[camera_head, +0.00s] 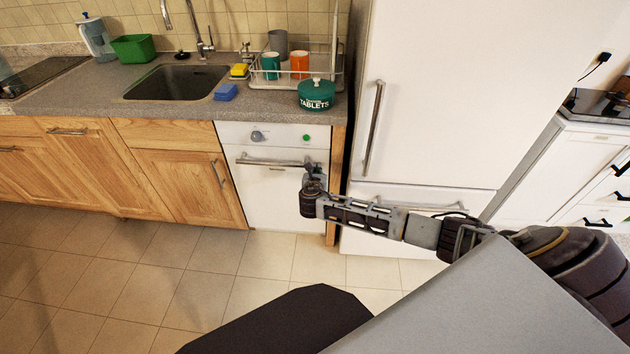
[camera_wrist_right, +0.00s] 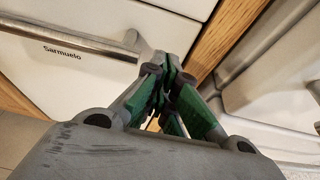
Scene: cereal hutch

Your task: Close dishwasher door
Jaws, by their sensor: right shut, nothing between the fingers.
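The dishwasher door (camera_head: 275,200) is a white panel below the counter, with a metal bar handle (camera_head: 265,161) across its top. It stands upright and looks flush or nearly flush with the cabinet fronts; a small gap cannot be ruled out. In the right wrist view the door (camera_wrist_right: 40,75) shows with its label, and the handle (camera_wrist_right: 85,38) ends close to my fingers. My right gripper (camera_head: 310,165) is at the handle's right end, in front of the door. In the wrist view its green-padded fingers (camera_wrist_right: 172,85) are shut and empty. Whether they touch the door is unclear. My left gripper is out of view.
A wooden end panel (camera_head: 337,165) and a white fridge (camera_head: 430,90) stand right of the dishwasher. Wooden cabinets (camera_head: 185,180) are on the left. The counter above holds a dish rack (camera_head: 335,72) and a green tablets jar (camera_head: 316,95). The tiled floor (camera_head: 180,275) in front is clear.

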